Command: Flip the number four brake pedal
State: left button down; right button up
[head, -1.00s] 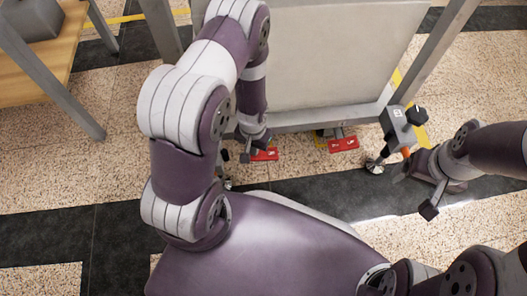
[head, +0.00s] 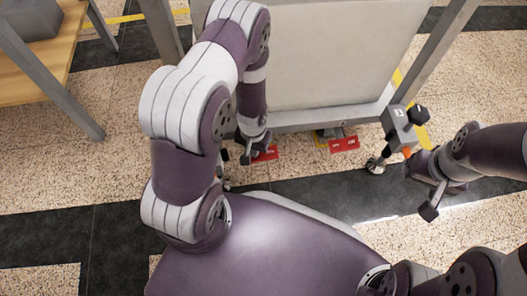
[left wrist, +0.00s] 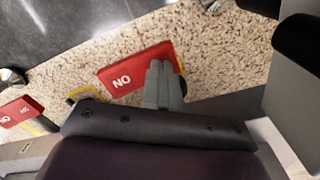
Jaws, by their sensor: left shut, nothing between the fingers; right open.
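A red brake pedal (head: 268,152) sits low at the frame's bottom edge, partly hidden by my left gripper (head: 247,156). In the left wrist view this pedal (left wrist: 122,77) reads "NO", and the shut, empty fingers (left wrist: 163,85) overlap its right part. I cannot tell whether they touch it. A second red pedal (head: 344,144) is further right under the frame; a red pedal also shows at the left of the left wrist view (left wrist: 20,112). I cannot read which pedal is number four. My right gripper (head: 418,188) is open and empty, right of the caster.
The gantry frame (head: 300,122) with its pale panel (head: 335,55) stands in front of me. A grey bracket (head: 397,125) and a metal caster (head: 376,165) are at its right corner. A wooden table (head: 45,65) is at the upper left. Speckled floor lies open at left.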

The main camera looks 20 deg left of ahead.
pick_arm(q)
notch_tip(320, 180, up, 7)
jog(key=p, duration=0.7)
jog(key=shift+s, duration=0.1)
jog(key=s+d+r+p, duration=0.1)
jog(key=s+r+p, duration=0.15)
jog(key=r, duration=0.65)
jog(key=s+r+p, duration=0.1)
jog(key=r+p, duration=0.2)
jog(key=r, duration=0.7)
jog(key=s+d+r+p, duration=0.1)
jog(key=s+r+p, duration=0.15)
jog(key=r, duration=0.65)
notch_tip(320, 180, up, 45)
jog(key=w+t+p, duration=0.1)
jog(key=p, duration=3.9)
jog(key=shift+w+d+r+p, duration=0.2)
jog(key=shift+w+p, duration=0.1)
jog(key=shift+w, duration=0.1)
